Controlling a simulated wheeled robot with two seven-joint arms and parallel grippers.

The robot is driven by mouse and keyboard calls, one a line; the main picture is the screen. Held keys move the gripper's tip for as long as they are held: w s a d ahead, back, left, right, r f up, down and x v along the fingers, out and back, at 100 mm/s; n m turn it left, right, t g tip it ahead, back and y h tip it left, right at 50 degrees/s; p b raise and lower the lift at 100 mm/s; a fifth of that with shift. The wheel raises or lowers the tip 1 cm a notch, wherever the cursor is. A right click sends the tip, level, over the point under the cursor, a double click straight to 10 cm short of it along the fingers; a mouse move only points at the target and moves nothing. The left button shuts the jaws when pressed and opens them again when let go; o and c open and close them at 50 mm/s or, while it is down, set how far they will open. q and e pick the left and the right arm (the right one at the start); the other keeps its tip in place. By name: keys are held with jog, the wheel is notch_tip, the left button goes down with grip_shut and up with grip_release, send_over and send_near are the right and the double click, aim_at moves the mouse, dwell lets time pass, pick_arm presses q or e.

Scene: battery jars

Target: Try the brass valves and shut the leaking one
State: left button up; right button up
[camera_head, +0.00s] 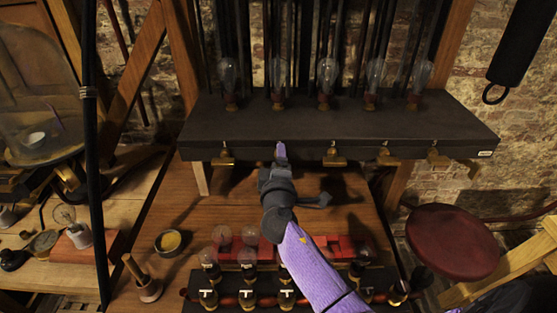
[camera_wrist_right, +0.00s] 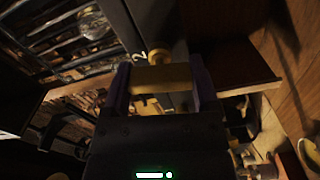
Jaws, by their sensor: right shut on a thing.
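A row of several brass valves runs along the front edge of the dark shelf (camera_head: 300,128). The leftmost valve (camera_head: 223,156), the middle valve (camera_head: 334,157), one right of it (camera_head: 386,156) and the rightmost valve (camera_head: 437,157) show in the head view. My right gripper (camera_head: 281,154) is at the second valve from the left and mostly hides it. In the right wrist view, my right gripper's purple fingers (camera_wrist_right: 160,86) are shut on that valve's brass handle (camera_wrist_right: 162,78), beside a white "2". I cannot tell which valve leaks. My left gripper is out of view.
Glass bulbs (camera_head: 326,78) stand on the shelf. Below are several round-topped jars (camera_head: 248,262) and a red block (camera_head: 343,247). A small bowl (camera_head: 172,242) and a wooden-handled tool (camera_head: 143,281) stand at left. A red stool (camera_head: 452,240) is at right.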

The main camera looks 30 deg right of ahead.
jog(key=shift+n, duration=0.8)
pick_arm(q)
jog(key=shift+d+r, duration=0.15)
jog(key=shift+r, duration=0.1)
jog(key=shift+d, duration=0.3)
pick_arm(e)
jog(key=shift+n, duration=0.4)
